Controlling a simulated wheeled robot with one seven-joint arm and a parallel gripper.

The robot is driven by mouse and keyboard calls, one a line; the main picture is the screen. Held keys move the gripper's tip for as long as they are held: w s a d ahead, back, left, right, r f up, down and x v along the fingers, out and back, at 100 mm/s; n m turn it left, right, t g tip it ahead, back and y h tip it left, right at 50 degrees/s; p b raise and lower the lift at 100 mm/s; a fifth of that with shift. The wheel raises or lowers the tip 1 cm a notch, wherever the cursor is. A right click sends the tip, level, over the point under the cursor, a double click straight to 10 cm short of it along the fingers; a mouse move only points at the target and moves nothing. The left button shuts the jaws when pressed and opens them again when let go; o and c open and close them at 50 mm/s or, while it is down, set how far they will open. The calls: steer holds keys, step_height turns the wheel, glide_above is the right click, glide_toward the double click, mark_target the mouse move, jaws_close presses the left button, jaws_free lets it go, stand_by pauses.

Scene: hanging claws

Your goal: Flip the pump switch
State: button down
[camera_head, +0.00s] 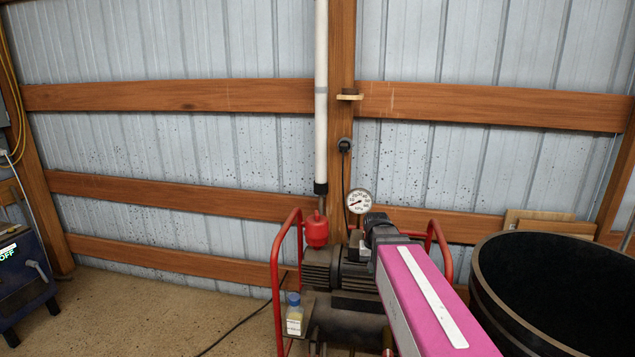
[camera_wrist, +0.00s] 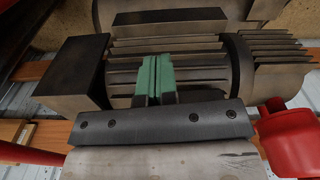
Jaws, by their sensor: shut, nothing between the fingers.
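The pump has a red tube frame (camera_head: 275,270) and a dark ribbed motor (camera_head: 318,268). It stands on the floor against the wall, in the lower middle of the head view. My gripper (camera_wrist: 155,78) is shut and empty, its green fingertips together in front of the ribbed motor housing (camera_wrist: 205,75) in the wrist view. I cannot tell whether they touch it. In the head view my arm hides the pump's right part and the fingertips are not clear. A plain dark box (camera_wrist: 72,70) sits at the motor's left in the wrist view. I cannot make out the switch.
A red fitting (camera_head: 316,230) under a white pipe (camera_head: 321,100) stands beside the pump; it also shows in the wrist view (camera_wrist: 288,135). A gauge (camera_head: 359,201) rises behind the motor. A large black drum (camera_head: 478,275) stands right. The floor (camera_head: 150,310) at left is clear.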

steer(key=c, duration=1.7)
jaws_free()
steer(key=s+f, duration=0.9)
steer(key=s, duration=0.1)
steer(key=shift+f+n+g, duration=0.3)
steer(key=shift+f+n, duration=0.05)
steer(key=shift+n, duration=0.05)
steer(key=o, duration=0.9)
steer(key=shift+w+r, duration=0.15)
steer(key=shift+w, duration=0.3)
steer(key=w+r+m, duration=0.2)
steer(key=w+r, duration=2.1)
steer(key=r, duration=0.2)
steer(key=f, duration=1)
steer(key=shift+s+d+f, duration=0.2)
steer(key=shift+d+f, duration=0.05)
steer(key=shift+f, duration=0.05)
